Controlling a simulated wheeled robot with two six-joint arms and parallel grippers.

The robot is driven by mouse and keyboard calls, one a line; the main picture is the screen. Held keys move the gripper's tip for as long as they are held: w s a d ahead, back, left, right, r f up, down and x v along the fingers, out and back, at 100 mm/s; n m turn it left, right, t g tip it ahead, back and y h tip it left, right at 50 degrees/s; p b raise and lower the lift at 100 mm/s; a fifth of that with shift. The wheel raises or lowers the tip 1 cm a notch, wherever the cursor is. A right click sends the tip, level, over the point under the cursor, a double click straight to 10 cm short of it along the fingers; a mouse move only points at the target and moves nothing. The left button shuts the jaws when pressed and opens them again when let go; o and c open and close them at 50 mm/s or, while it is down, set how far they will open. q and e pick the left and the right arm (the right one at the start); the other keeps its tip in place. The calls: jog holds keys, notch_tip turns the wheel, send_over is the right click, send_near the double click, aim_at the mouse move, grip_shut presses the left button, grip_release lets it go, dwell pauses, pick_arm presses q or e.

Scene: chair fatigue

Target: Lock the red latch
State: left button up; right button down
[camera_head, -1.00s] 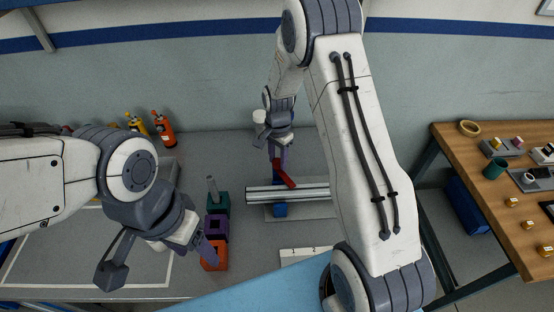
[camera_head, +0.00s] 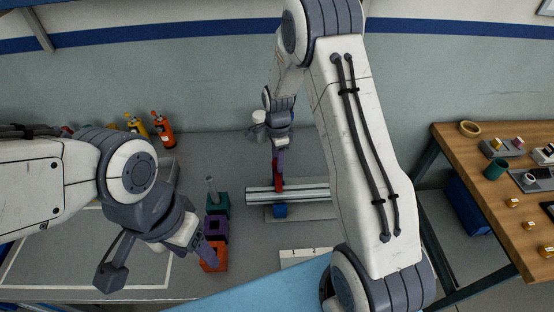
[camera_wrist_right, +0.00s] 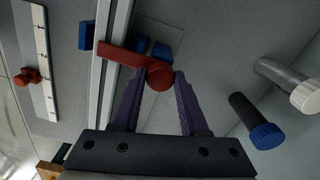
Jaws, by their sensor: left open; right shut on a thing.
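The red latch (camera_head: 279,182) sits at the silver rail (camera_head: 310,192) in the middle of the table. In the head view it lies across the rail, pointing roughly toward me. In the right wrist view its red arm (camera_wrist_right: 120,53) reaches left over the rail from a round red end. My right gripper (camera_wrist_right: 160,78) is shut on this round end, with one purple fingertip on each side. In the head view my right gripper (camera_head: 278,155) comes down behind the rail. My left gripper (camera_head: 203,247) is open and empty, low at the left beside the coloured blocks.
Green, purple and orange blocks (camera_head: 215,258) stand in a row left of the rail. A blue block (camera_head: 280,211) is at the rail's front. A numbered white strip (camera_head: 300,253) lies nearer. Bottles (camera_head: 163,130) stand at the back left. A wooden table (camera_head: 490,190) is at the right.

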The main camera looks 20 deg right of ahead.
jog(key=shift+w+a+r, duration=0.1)
jog(key=shift+w, duration=0.05)
jog(key=shift+c, duration=2.2)
grip_release()
notch_tip(320, 180, up, 10)
jog(key=b, duration=0.2)
jog(key=shift+r, duration=0.25)
